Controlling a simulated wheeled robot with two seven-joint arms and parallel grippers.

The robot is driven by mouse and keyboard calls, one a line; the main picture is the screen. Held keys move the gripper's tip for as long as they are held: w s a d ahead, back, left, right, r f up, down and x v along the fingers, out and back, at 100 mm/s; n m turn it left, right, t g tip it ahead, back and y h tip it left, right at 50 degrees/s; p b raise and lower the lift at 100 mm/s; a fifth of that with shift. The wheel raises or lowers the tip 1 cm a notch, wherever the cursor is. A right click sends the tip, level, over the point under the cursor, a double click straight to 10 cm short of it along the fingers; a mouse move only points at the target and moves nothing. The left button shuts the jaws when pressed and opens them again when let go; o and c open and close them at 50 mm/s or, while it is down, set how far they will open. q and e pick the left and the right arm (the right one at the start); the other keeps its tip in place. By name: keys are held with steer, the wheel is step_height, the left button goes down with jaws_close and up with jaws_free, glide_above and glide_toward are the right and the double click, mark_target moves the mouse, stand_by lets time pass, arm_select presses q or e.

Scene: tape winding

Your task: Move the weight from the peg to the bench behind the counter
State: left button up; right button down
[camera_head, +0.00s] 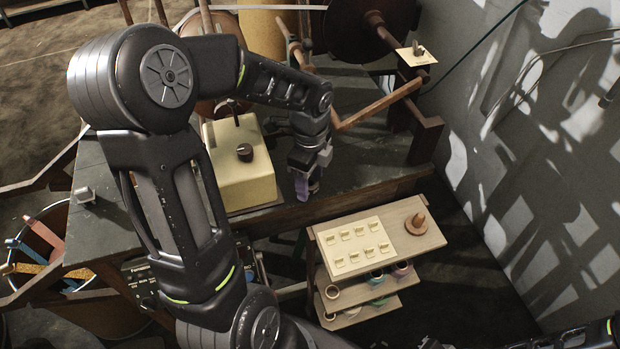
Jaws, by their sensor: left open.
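My left gripper (305,186) is open above the front edge of the dark bench (375,165), just right of a cream box with a dark knob (238,166), which looks like the counter. A purple piece shows at its fingertips; I cannot tell whether it is part of the gripper. A small brown stepped piece with an upright stub (419,224), possibly the peg or weight, stands on the wooden shelf unit. A small grey block (86,195) sits at the bench's left end. I cannot tell which piece is the weight. My right gripper is not clearly visible.
A cream panel of labelled tiles (355,248) lies on the shelf unit, with tape rolls (376,276) below. A bin (45,240) is at left, a grey wall (550,150) at right.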

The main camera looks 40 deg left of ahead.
arm_select(q)
step_height(320, 180, up, 12)
stand_by(0.4)
stand_by(0.6)
